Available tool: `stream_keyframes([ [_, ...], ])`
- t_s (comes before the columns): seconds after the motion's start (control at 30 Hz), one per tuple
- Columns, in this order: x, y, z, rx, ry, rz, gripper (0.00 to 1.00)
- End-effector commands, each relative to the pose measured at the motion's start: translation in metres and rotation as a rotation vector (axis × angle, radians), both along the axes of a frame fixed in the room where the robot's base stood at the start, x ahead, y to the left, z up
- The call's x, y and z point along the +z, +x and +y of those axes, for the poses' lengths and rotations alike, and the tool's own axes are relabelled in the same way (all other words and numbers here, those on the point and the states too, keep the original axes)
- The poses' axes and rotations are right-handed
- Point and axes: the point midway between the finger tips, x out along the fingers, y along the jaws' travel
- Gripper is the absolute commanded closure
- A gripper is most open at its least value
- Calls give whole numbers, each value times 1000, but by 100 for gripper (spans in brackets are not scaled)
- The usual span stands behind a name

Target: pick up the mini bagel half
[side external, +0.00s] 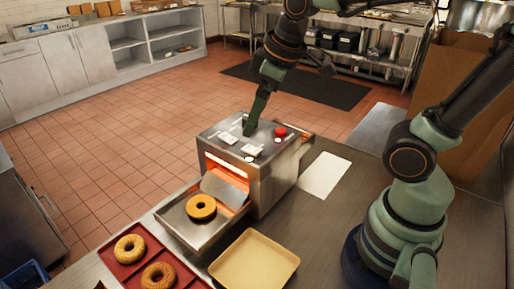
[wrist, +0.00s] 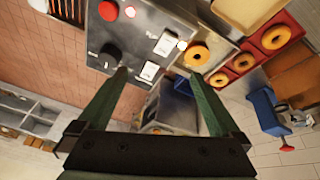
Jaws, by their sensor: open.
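A golden ring-shaped bagel piece (side external: 201,207) lies flat in the metal tray (side external: 222,233) at the toaster's front opening. It also shows in the wrist view (wrist: 197,53). I cannot tell for sure whether it is the mini bagel half. More bagels, such as a seeded one (side external: 130,249), lie in a red compartment tray (side external: 109,272). My gripper (wrist: 156,76) is open, with nothing between its fingers. It is over the toaster's top panel (side external: 226,124), apart from the bagel piece. In the side view its fingertips overlap the panel, so contact there is unclear.
The steel toaster (side external: 271,175) glows orange inside; its top has a red button (side external: 281,131), a black knob (wrist: 110,55) and white switches. An empty cream tray (side external: 254,263) stands in front, and a white sheet (side external: 324,175) lies right of the toaster. A blue object (wrist: 264,109) shows beyond.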

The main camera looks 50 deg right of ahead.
Motion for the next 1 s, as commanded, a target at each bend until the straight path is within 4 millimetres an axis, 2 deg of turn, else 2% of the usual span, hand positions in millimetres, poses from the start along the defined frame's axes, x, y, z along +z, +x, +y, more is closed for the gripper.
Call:
stream_keyframes([
  [0.3,-29,46,63,615,-158,182,0],
  [0.5,-58,64,100,952,-217,264,0],
  [0.7,-74,70,118,1120,-238,302,0],
  [0.87,-90,70,120,1144,-241,309,0],
  [1.0,-114,69,119,1141,-240,310,0],
])
